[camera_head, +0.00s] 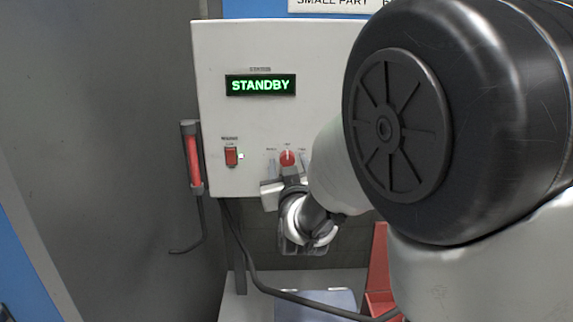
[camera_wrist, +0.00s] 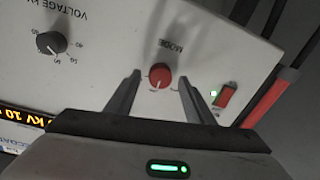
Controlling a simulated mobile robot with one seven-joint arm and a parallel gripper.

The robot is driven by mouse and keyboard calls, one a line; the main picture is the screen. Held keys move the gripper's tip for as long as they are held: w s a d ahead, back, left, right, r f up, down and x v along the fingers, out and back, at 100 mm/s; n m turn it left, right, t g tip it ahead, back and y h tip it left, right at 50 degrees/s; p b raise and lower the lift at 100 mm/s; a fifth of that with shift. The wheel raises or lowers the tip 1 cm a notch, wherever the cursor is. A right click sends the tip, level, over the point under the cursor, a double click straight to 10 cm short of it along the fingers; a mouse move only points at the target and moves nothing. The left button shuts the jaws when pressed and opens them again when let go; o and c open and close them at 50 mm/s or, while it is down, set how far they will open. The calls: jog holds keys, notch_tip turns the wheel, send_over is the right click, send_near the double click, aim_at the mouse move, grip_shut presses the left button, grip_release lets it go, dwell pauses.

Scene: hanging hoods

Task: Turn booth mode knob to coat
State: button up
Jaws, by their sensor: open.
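In the wrist view the knob (camera_wrist: 160,76) is round with a pale pointer mark, under the upside-down label MODE. My gripper (camera_wrist: 157,92) is open, with one finger on each side of the knob and visible gaps to both. I cannot tell how deep the fingertips reach. In the head view my gripper (camera_head: 284,188) is just below the knob. The setting labels around the knob are too small to read.
A green STANDBY display (camera_head: 260,85) is above. A red rocker switch (camera_head: 231,156) is left of the knob. A black voltage knob (camera_wrist: 51,43) shows in the wrist view. A red-handled tool (camera_head: 193,157) hangs on the box's left side. My arm hides the box's right part.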

jog(key=c, duration=1)
jog(key=shift+c, duration=0.2)
jog(key=shift+f+b, duration=0.15)
jog(key=shift+b, duration=0.4)
jog(key=shift+f+m+b, duration=0.15)
jog(key=shift+m+b, duration=0.65)
jog(key=shift+b, duration=0.25)
jog(key=m+b, duration=0.3)
jog(key=b, duration=0.2)
jog(key=shift+d+f+b, duration=0.1)
jog(key=shift+f+b, duration=0.05)
jog(key=shift+b, duration=0.25)
jog(key=m+b, duration=0.3)
jog(key=b, duration=0.2)
jog(key=shift+m+t, duration=0.3)
jog(key=shift+m, duration=0.1)
jog(key=m+b, duration=0.3)
jog(key=b, duration=0.1)
jog(key=shift+r+m+h, duration=0.25)
jog(key=shift+m+h, duration=0.05)
jog(key=shift+m, duration=0.1)
